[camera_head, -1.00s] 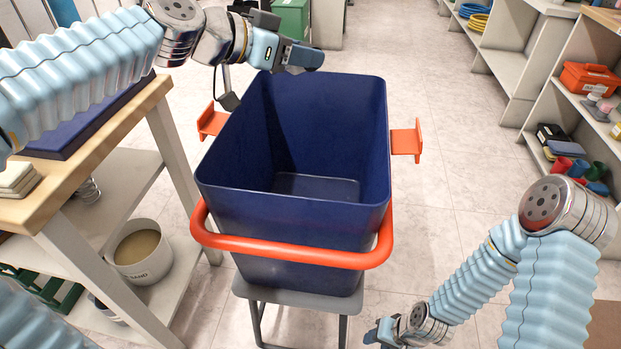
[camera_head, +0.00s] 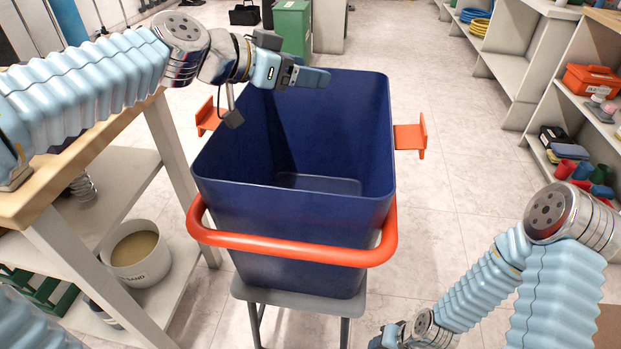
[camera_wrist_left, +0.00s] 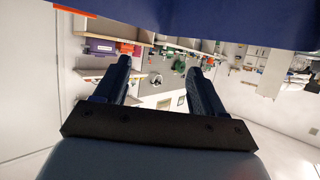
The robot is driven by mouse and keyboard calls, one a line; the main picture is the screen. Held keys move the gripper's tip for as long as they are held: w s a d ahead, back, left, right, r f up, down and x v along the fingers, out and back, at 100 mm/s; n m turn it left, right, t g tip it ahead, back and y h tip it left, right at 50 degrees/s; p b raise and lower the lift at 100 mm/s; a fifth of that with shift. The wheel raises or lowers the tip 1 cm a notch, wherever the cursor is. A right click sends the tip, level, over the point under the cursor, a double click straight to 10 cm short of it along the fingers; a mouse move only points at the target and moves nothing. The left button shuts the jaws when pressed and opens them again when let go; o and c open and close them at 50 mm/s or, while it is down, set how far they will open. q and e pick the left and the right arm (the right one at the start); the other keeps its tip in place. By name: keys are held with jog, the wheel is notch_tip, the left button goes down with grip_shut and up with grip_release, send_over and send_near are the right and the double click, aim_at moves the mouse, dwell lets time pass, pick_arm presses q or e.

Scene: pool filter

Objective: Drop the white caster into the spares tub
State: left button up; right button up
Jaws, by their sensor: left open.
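The large dark blue tub (camera_head: 290,225) stands on a grey stool in the middle of the head view, its open top facing up. The part of its floor that shows is bare. My left gripper (camera_head: 318,78) is at the tub's far rim, with its fingers pointing right. In the left wrist view its two fingers (camera_wrist_left: 160,64) are apart with nothing between them, and a dark blue surface crosses the top. My right gripper (camera_head: 384,338) is low at the bottom edge, in front of the tub and to its right; its jaws are unclear. I cannot make out a white caster.
An orange bar (camera_head: 290,249) crosses the tub's front, and orange brackets (camera_head: 411,138) stick out at its sides. A wooden-topped bench (camera_head: 30,203) with a sand bucket (camera_head: 140,262) below is at left. Shelves (camera_head: 575,105) line the right. Floor right of the tub is clear.

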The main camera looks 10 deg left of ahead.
pick_arm(q)
jog(key=b+v, duration=0.1)
jog(key=v, duration=1.2)
jog(key=shift+s+a+r, duration=0.2)
jog(key=shift+s+a, duration=0.05)
